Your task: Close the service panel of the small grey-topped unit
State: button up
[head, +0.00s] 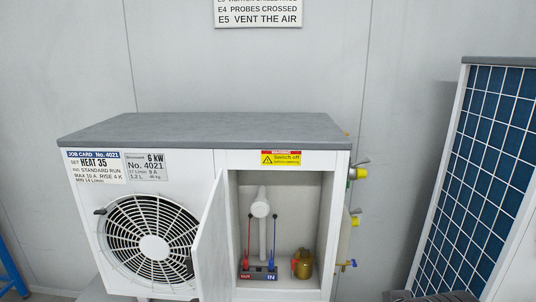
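The small unit is a white box with a grey top (205,130), standing in the middle of the head view. Its service panel (210,243) is a white door at the left edge of the opening. It stands open, swung out to the left and partly in front of the fan grille (148,240). The open compartment (283,190) shows a white pipe with a round end, a block with red and blue probes (259,272), and a brass fitting (303,263). The lower end of the panel is cut off by the picture edge. My gripper is not in view.
Valves with yellow parts (357,173) stick out from the unit's right side. A blue-celled panel in a white frame (485,165) leans at the right. A blue stand (10,270) shows at the lower left. A grey wall is behind.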

aim_at(210, 248)
jog(key=j, duration=0.4)
jog(key=k+j, duration=0.15)
jog(key=j, duration=0.7)
jog(key=k+j, duration=0.15)
jog(key=j, duration=0.25)
jog(key=j+z, duration=0.05)
